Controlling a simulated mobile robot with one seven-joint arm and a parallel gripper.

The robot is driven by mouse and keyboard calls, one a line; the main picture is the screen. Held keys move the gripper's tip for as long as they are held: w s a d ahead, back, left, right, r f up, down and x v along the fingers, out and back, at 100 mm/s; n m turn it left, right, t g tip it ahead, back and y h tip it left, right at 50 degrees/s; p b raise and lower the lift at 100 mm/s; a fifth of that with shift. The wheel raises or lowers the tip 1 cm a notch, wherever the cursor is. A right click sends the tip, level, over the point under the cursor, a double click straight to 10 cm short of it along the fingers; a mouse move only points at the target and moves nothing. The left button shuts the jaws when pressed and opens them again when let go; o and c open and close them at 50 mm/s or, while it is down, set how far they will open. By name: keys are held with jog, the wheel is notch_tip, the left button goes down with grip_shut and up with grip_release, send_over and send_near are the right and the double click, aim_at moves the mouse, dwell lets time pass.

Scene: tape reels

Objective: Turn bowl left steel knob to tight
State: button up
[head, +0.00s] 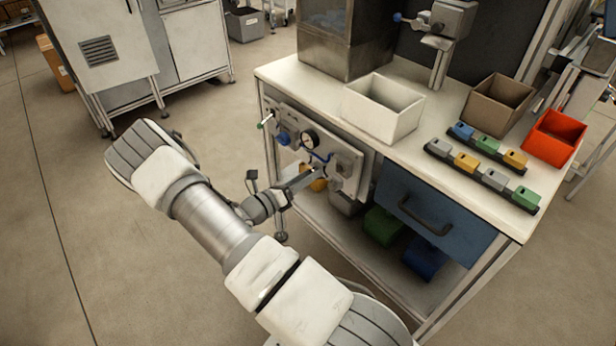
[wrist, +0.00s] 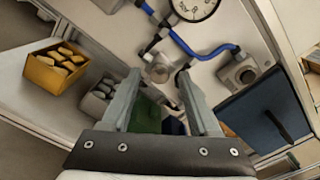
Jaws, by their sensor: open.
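In the wrist view a round steel knob (wrist: 160,71) sits on the panel (wrist: 205,72), below the pressure gauge (wrist: 196,6) and beside blue tubing (wrist: 188,46). My gripper (wrist: 158,76) is open, with its two fingertips on either side of the knob; I cannot tell whether they touch it. A second round metal fitting (wrist: 241,72) is on the panel to the right. In the head view my gripper (head: 316,174) reaches the panel (head: 350,160) under the bench top, below the gauge (head: 310,139). The knob is hard to make out there.
A blue drawer (head: 436,208) is right of the panel. Green (head: 383,225) and blue (head: 424,259) bins stand on the lower shelf. A yellow bin (wrist: 56,72) shows in the wrist view. A white bin (head: 383,108) stands on the bench top. Floor left of my arm is clear.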

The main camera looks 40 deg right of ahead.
jog(key=shift+d, duration=0.2)
grip_shut()
jog(key=shift+m, duration=0.3)
jog(key=m+b, duration=0.1)
jog(key=m, duration=1.1)
jog(key=shift+m, duration=0.4)
jog(key=shift+w, duration=0.1)
dwell(0.4)
